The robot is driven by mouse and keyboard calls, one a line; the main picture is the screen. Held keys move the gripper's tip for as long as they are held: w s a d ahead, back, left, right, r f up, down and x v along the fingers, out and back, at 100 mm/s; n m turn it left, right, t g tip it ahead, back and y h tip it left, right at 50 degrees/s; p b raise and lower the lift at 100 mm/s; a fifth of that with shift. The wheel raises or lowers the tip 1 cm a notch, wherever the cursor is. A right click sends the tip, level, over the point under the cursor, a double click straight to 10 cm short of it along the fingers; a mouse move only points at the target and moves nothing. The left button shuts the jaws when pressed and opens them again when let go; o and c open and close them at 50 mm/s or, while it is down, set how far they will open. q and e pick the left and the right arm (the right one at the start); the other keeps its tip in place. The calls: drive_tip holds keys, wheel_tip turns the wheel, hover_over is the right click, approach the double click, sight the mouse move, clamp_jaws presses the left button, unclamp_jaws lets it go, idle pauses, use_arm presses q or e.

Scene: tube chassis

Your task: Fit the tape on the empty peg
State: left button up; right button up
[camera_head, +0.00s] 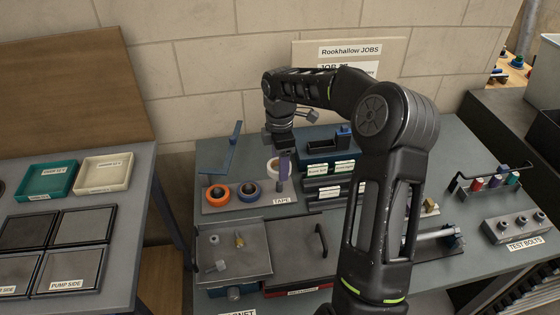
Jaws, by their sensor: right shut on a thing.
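The tape board (240,205), with a TAPE label, lies on the right-hand bench. A grey peg (279,186) without a roll stands at the board's right. The purple piece is over or just behind the bare peg; contact cannot be told. A pale ring (270,167) shows partly behind it. My left gripper is not in view.
A blue bin (318,156) and labelled dark boxes stand right of the gripper. A blue bracket (229,150) rises behind the board. A grey tray (235,255) with small parts lies in front. A TEST BOLTS block (515,226) is far right.

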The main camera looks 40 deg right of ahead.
drive_tip(key=shift+f+b, duration=1)
drive_tip(key=shift+f, duration=0.65)
drive_tip(key=shift+f, duration=0.1)
drive_tip(key=shift+f+b, duration=1.25)
drive_tip(key=shift+f, duration=1)
drive_tip(key=o, duration=1.5)
wheel_tip(320, 180, up, 8)
drive_tip(key=shift+b, duration=0.55)
